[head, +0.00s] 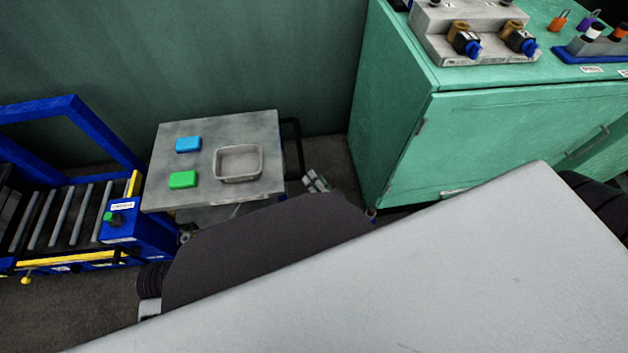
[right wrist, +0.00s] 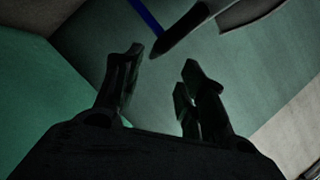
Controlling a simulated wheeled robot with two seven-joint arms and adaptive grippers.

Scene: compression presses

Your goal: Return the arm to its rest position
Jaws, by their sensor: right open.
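My right gripper (right wrist: 163,72) shows in the right wrist view with its fingers spread apart and nothing between them. In the head view a small part of what looks like the same gripper (head: 316,182) shows between the small table and the green cabinet, beyond my dark body part. Most of the right arm is hidden there by my own pale and dark body parts. My left gripper is not in view.
A small grey table (head: 200,128) holds a blue block (head: 188,144), a green block (head: 183,179) and a grey tray (head: 238,177). A blue roller conveyor (head: 118,230) stands at left. A green cabinet (head: 490,135) at right bears a grey fixture (head: 440,48).

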